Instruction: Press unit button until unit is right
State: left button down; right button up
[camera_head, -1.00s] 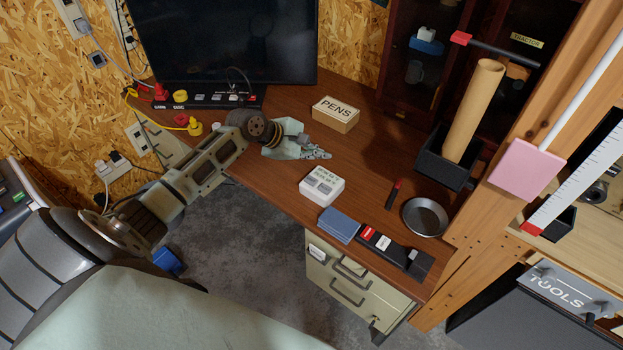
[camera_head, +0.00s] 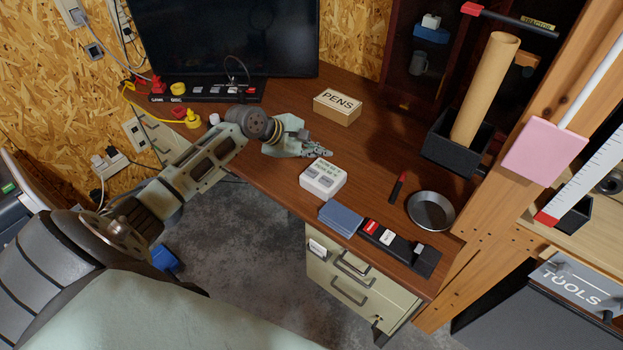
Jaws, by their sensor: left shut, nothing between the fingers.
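A small white box (camera_head: 323,180) with dark markings and two grey button-like patches on top sits on the brown desk. Its lettering is too small to read, so I cannot tell which patch is the unit button. My left gripper (camera_head: 326,153) is shut and empty. It hangs over the desk just behind the box, between it and the pens box, and appears apart from both. My right gripper is not in view.
A wooden PENS box (camera_head: 338,106) stands behind the gripper. Blue cards (camera_head: 341,219), a black tray (camera_head: 402,248), a red-and-black marker (camera_head: 398,187) and a round metal dish (camera_head: 431,211) lie to the right. A monitor (camera_head: 230,38) stands at the back.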

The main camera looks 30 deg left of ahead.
aim_at(316, 178)
pick_arm(q)
notch_tip(316, 178, down, 3)
jog(key=shift+r+b, duration=0.2)
jog(key=shift+b, duration=0.95)
jog(key=shift+f, duration=0.3)
jog(key=shift+f+b, duration=0.3)
jog(key=shift+f, duration=0.6)
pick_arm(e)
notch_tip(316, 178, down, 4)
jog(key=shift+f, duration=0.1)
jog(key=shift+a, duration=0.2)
pick_arm(q)
jog(key=shift+f+p, duration=0.3)
jog(key=shift+p, duration=0.05)
jog(key=shift+f, duration=0.15)
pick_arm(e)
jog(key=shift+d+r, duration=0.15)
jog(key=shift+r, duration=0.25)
